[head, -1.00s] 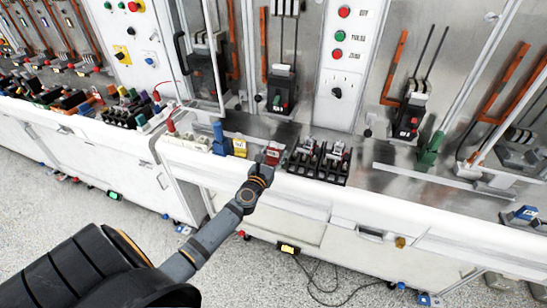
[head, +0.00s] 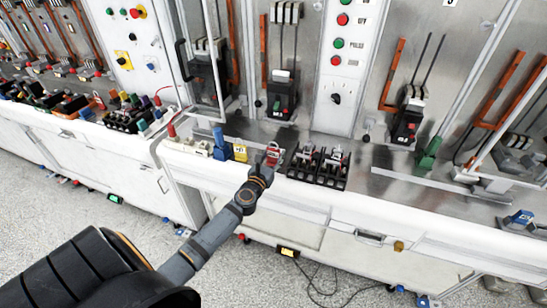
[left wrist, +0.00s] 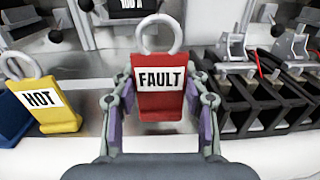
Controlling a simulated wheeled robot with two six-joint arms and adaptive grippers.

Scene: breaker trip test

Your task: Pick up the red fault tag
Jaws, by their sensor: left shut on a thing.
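The red fault tag (left wrist: 160,100) has a white FAULT label and a pale ring at its top. In the left wrist view it stands upright between the two fingers of my left gripper (left wrist: 160,108), which is shut on its sides. In the head view the tag (head: 273,150) shows at the tip of my left arm, above the bench's front part, and my left gripper (head: 268,162) partly hides its lower end. I cannot tell whether its bottom touches the bench. My right gripper is not in view.
A yellow HOT tag (left wrist: 50,98) stands to the left, with a blue tag (head: 221,145) beyond it. A black rack of breakers (head: 318,166) stands close on the right. Switch panels rise behind the bench. The bench's front edge is white.

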